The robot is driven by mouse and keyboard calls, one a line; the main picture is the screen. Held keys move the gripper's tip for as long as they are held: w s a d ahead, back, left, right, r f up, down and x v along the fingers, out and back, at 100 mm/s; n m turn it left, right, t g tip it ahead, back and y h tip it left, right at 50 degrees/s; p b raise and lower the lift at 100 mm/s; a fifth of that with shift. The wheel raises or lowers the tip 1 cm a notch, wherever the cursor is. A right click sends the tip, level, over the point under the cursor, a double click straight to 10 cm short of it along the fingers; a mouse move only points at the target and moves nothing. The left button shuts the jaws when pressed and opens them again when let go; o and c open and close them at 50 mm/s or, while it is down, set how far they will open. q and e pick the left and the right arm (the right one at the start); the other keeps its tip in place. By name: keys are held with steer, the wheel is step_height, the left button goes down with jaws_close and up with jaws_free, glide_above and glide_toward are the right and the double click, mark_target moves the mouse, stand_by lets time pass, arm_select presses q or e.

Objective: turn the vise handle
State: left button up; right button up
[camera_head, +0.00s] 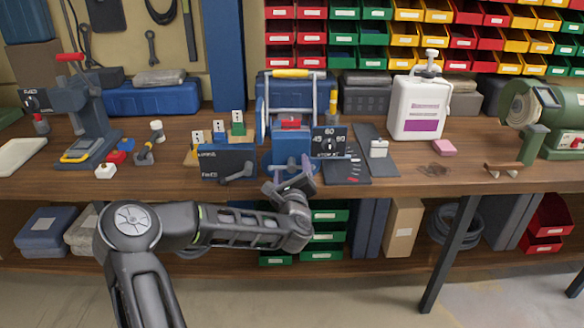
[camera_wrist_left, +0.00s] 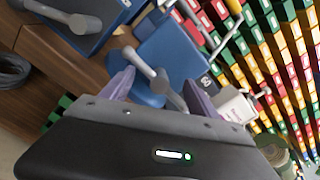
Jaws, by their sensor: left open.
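The blue vise (camera_head: 291,146) stands at the front edge of the wooden workbench, near the middle. Its grey metal handle (camera_wrist_left: 146,64) shows in the left wrist view, a bar with a knob in front of the blue body (camera_wrist_left: 168,50). My left gripper (camera_head: 291,182) is in front of the vise at the bench edge and hides its lower part in the head view. In the left wrist view my left gripper (camera_wrist_left: 158,92) is open, with its two purple-grey fingers apart and the handle showing between them. I cannot tell whether they touch it. My right gripper is not in view.
A dark blue box with a grey lever (camera_head: 228,163) stands just left of the vise. A dial block (camera_head: 329,141) stands close on its right. A white jug (camera_head: 419,107) and a pink block (camera_head: 444,147) are farther right. The bench front there is mostly clear.

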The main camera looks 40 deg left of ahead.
arm_select(q)
steer(key=shift+w+a, duration=0.35)
steer(key=shift+w, duration=0.1)
jaws_close()
stand_by(0.6)
